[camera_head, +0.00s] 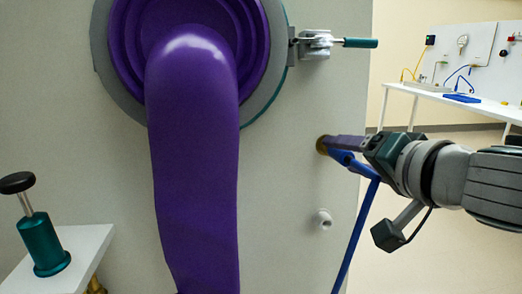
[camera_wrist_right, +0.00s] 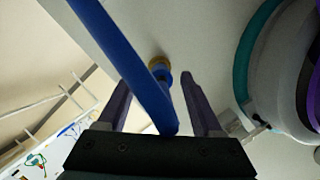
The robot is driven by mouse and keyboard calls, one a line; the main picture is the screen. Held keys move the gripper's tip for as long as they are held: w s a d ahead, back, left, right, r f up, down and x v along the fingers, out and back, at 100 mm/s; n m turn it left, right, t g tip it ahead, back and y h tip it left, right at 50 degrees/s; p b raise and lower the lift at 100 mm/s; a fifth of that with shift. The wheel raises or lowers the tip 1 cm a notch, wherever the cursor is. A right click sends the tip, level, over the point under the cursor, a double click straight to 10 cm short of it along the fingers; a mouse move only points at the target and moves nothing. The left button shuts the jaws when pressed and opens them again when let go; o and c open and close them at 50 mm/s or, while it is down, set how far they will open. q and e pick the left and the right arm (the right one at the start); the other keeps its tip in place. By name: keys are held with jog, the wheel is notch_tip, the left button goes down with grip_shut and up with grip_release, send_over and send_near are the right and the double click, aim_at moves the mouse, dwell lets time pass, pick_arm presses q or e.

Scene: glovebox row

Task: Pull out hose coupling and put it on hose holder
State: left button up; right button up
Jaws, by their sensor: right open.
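A blue hose coupling (camera_head: 343,157) sits at a brass socket (camera_head: 322,145) on the grey panel. Its blue hose (camera_head: 358,232) hangs down from it. My right gripper (camera_head: 332,143) is at the coupling, its fingers pointing at the panel. In the right wrist view the open fingers (camera_wrist_right: 159,82) lie on either side of the coupling (camera_wrist_right: 162,75), and the hose (camera_wrist_right: 125,60) crosses in front. Whether the fingers touch it I cannot tell. A small white peg (camera_head: 323,218) on the panel below the socket may be the hose holder. My left gripper is out of view.
A long purple glove (camera_head: 195,170) hangs from a round port left of the socket. A clamp with a green handle (camera_head: 360,43) juts out above. A white shelf (camera_head: 88,244) holds a teal plunger (camera_head: 42,245) at lower left. A white bench (camera_head: 465,102) stands far behind.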

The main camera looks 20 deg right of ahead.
jog(key=shift+x, duration=0.75)
grip_shut()
dwell(0.6)
